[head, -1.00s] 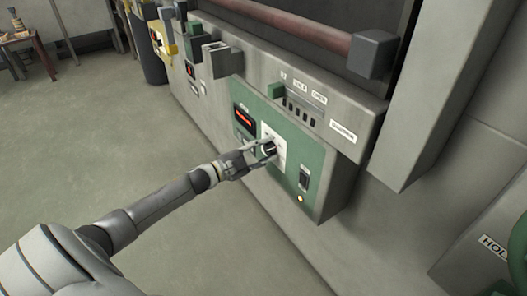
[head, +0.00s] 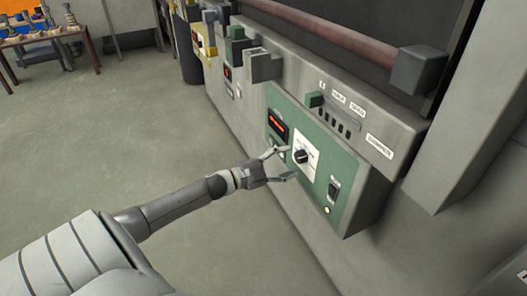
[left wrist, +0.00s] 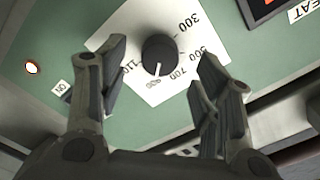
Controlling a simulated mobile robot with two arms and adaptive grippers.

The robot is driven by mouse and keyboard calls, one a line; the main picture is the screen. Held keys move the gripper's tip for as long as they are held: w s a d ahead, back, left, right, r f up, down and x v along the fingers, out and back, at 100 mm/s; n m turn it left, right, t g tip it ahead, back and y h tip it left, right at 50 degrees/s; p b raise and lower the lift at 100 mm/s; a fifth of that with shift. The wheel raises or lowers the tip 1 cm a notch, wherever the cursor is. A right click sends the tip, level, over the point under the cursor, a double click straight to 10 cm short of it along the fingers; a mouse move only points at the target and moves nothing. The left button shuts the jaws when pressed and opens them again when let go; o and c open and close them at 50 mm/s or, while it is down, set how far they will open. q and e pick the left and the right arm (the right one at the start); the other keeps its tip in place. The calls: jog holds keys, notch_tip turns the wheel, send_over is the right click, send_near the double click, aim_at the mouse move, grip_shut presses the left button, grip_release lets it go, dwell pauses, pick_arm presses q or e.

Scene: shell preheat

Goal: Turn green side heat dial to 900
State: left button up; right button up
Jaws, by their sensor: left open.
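The heat dial (head: 301,157) is a black knob on a white scale plate (left wrist: 185,30) on the green panel (head: 350,187). In the left wrist view the dial (left wrist: 158,54) has a white pointer mark toward the bottom, at the partly legible label that looks like 900, between 700 and 1100. My left gripper (head: 283,165) is open and empty, just in front of the dial and apart from it. In the left wrist view its two fingers stand on either side below the knob. My right gripper is not in view.
A red display (head: 278,124) sits left of the dial, and a black switch (head: 334,189) and a small lit lamp (head: 327,210) sit right of it. Open floor (head: 160,130) lies to the left.

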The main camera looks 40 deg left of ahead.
pick_arm(q)
jog(key=v, duration=0.8)
jog(key=shift+s, duration=0.2)
jog(key=shift+a, duration=0.1)
dwell(0.3)
